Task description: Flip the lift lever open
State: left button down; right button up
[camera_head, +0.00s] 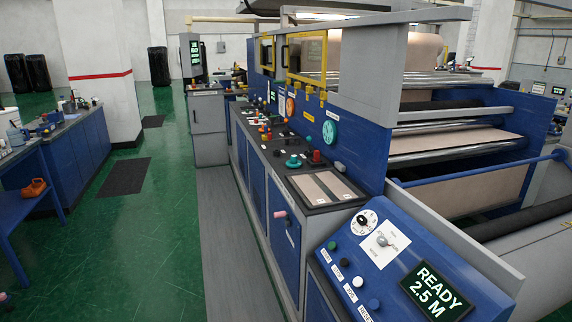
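The nearest control panel (385,270) is blue and sloped, at the lower right of the head view. On it a grey selector lever (385,241) sits on a white plate with small lettering. A round white dial (366,221) with a dark knob is just up and left of it. A pink-ended handle (281,214) sticks out from the machine's side. None of these bears a readable lift label, so I cannot tell which is the lift lever. Neither of my grippers is in view.
A display (436,291) reads READY 2.5 M. Several round buttons (344,262) line the panel's left edge. A long console (290,150) with coloured knobs runs away beside the roll machine (460,150). A blue bench (25,165) stands left. The green floor aisle (130,240) between is clear.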

aim_at(269, 135)
jog(key=i+j+z, duration=0.15)
jog(key=i+j, duration=0.55)
jog(key=i+j+z, duration=0.15)
jog(key=i+j, duration=0.45)
jog(key=j, duration=0.2)
jog(key=i+j+z, duration=0.25)
jog(key=i+j, duration=1.8)
